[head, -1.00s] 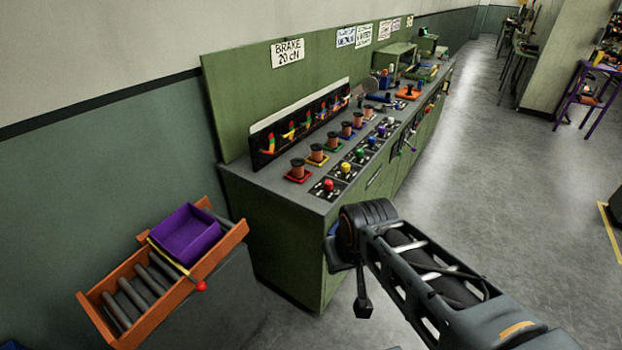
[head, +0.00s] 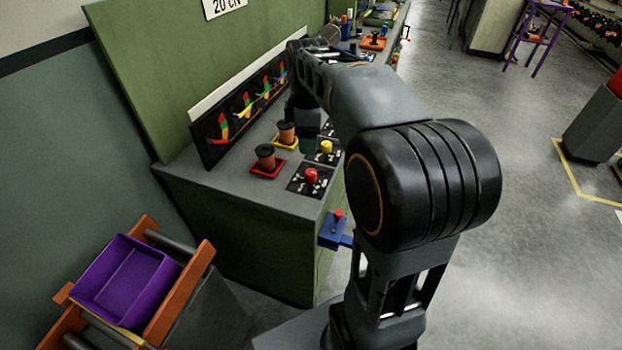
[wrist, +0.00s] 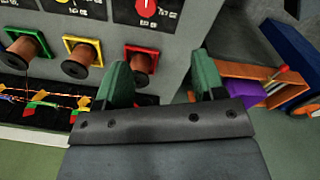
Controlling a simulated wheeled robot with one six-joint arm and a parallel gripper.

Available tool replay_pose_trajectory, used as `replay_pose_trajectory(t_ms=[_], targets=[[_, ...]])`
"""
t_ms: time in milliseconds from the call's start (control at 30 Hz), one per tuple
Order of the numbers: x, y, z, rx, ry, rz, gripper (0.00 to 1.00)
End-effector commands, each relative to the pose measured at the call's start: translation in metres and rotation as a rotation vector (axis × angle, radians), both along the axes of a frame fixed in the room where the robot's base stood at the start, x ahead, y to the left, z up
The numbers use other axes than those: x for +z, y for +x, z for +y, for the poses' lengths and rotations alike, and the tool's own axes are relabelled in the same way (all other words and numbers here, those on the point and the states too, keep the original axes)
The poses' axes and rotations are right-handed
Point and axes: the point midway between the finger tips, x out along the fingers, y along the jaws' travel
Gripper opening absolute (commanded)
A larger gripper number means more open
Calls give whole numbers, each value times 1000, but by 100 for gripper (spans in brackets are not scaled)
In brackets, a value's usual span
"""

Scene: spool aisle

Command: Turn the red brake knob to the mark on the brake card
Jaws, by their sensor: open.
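The red brake knob (head: 311,175) sits on its dark dial plate at the near end of the bench; its cap also shows at the top edge of the wrist view (wrist: 147,5). My gripper (head: 308,143) is over the bench, beyond the red knob in the head view, partly hidden by my arm. In the wrist view my gripper (wrist: 162,78) has its two green fingers apart with nothing between them.
Copper spools stand in a red tray (head: 268,172) and a yellow tray (head: 285,146) beside the knobs. A yellow knob (head: 326,146) is close behind the red one. A gauge board (head: 235,120) stands at the back. A purple bin (head: 125,283) sits on an orange roller rack.

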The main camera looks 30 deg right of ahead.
Motion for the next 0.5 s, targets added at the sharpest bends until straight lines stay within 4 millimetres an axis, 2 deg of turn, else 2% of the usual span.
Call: replay_pose_trajectory(t_ms=[100, 267, 500], targets=[[-8, 14, -13, 119, 1, 30, 63], [-17, 21, -20, 197, 4, 47, 63], [-56, 21, -22, 205, 5, 51, 63]])
